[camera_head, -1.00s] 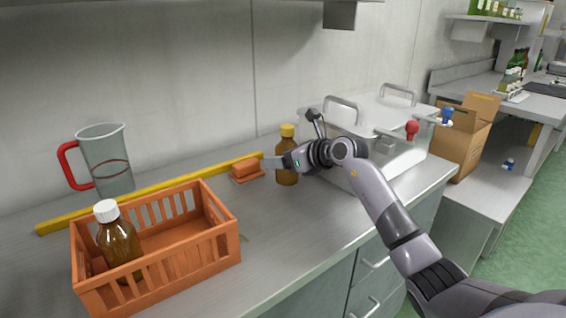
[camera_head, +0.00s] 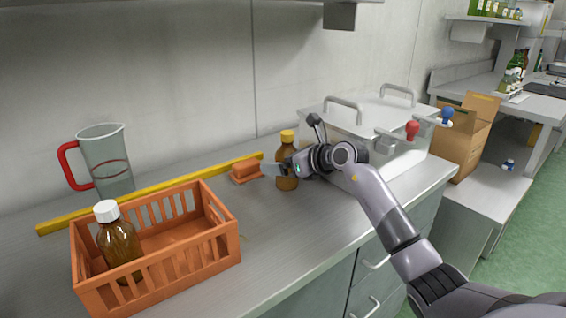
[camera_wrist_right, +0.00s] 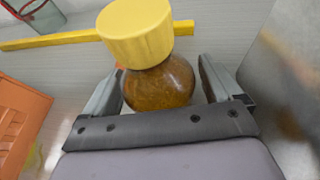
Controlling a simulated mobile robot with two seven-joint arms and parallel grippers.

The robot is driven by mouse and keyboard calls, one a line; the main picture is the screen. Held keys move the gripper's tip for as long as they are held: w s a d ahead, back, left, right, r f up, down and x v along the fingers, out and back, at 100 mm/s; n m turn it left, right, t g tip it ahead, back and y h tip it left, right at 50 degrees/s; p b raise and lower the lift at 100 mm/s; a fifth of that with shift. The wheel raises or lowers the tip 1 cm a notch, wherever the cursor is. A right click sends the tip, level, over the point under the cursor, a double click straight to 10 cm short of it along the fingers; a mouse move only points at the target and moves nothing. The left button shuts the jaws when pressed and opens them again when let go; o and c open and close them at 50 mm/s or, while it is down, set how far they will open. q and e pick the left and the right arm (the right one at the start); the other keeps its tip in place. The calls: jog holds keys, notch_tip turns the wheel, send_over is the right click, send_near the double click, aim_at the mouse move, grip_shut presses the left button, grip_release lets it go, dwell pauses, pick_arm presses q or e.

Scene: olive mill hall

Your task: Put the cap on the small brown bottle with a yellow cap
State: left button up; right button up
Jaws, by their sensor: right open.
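The small brown bottle (camera_head: 287,152) stands upright on the steel counter, near the metal box. Its yellow cap (camera_head: 287,136) sits on top of its neck. In the right wrist view the yellow cap (camera_wrist_right: 136,30) and the round brown bottle (camera_wrist_right: 160,84) lie between the two fingers. My right gripper (camera_head: 279,170) is open, with its fingers on either side of the bottle's body, below the cap. Whether a finger touches the glass I cannot tell. The wrist view also shows the right gripper (camera_wrist_right: 160,85). My left gripper is in no view.
An orange crate (camera_head: 190,262) holds a brown bottle with a white cap (camera_head: 118,240). A jug with a red handle (camera_head: 105,158), a yellow bar (camera_head: 150,190) and an orange block (camera_head: 246,170) are on the counter. A lidded metal box (camera_head: 385,160) stands right of the bottle.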

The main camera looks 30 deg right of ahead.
jog(key=v, duration=0.7)
jog(key=shift+s, duration=0.15)
jog(key=shift+f, duration=0.1)
dwell(0.5)
